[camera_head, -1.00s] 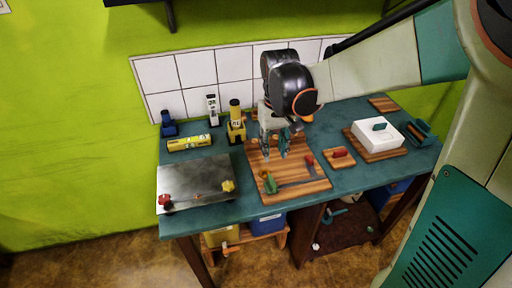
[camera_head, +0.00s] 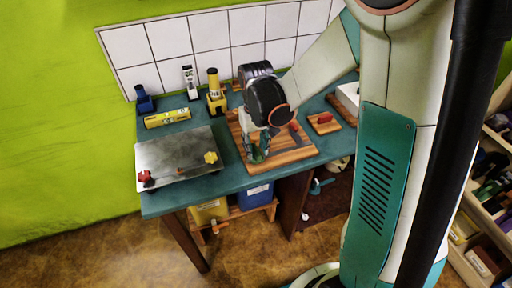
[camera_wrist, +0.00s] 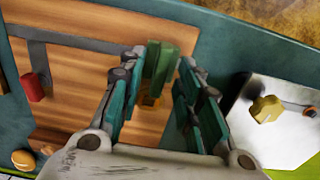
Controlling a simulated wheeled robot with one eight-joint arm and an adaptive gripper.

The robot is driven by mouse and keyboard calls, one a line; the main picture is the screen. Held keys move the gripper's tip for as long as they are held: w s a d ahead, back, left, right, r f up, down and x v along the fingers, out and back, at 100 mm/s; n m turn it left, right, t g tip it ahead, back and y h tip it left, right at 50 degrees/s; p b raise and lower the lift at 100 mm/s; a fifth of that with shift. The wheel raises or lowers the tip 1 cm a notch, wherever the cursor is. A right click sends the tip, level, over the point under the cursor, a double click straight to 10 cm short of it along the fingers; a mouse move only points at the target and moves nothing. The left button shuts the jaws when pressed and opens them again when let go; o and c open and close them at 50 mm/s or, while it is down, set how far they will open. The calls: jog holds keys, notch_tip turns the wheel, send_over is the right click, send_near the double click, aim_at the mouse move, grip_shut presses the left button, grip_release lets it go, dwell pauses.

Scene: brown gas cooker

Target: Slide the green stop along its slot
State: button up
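The green stop (camera_wrist: 160,65) stands between my gripper's fingers in the wrist view, near the end of a grey slot (camera_wrist: 85,43) in a striped wooden board (camera_wrist: 85,80). My gripper (camera_wrist: 163,68) is open, one finger on each side of the stop; I cannot tell whether either touches it.
Left of the board lies a metal plate (camera_head: 178,160) with a red knob (camera_head: 145,177) and a yellow knob (camera_head: 211,157). A yellow level (camera_head: 167,118) and several upright items stand behind. A small board with a red handle (camera_head: 324,119) is at right.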

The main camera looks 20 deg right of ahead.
jog(key=shift+c, duration=0.3)
grip_shut()
jog(key=d, duration=0.6)
jog(key=shift+d, duration=0.65)
jog(key=shift+o, duration=0.3)
grip_release()
jog(key=shift+d, duration=0.15)
jog(key=shift+r, duration=0.1)
notch_tip(320, 180, up, 12)
